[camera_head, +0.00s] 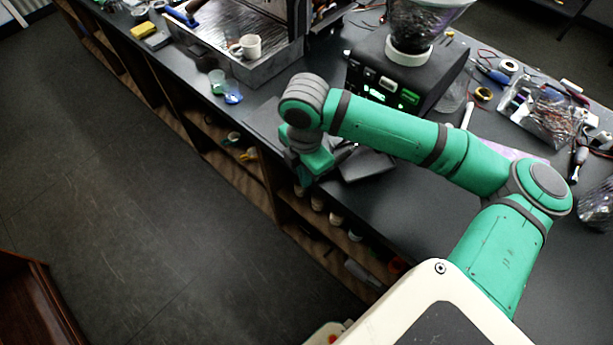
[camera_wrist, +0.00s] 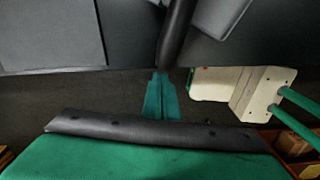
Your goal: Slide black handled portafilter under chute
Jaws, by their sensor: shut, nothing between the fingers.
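The black handle of the portafilter (camera_wrist: 178,30) shows at the top middle of the wrist view, reaching past the counter edge; its basket is out of frame. In the head view the portafilter is mostly hidden by my arm. My gripper (camera_wrist: 162,95) is shut and empty, its fingertips close to the handle's end; I cannot tell whether they touch. In the head view my gripper (camera_head: 318,162) is at the counter's front edge. The black grinder (camera_head: 400,75) with a clear hopper stands behind my arm. I cannot make out its chute.
A grey flat tray (camera_head: 368,166) lies in front of the grinder. Tools and wires crowd the right. Open shelves lie below the counter; the floor at left is clear.

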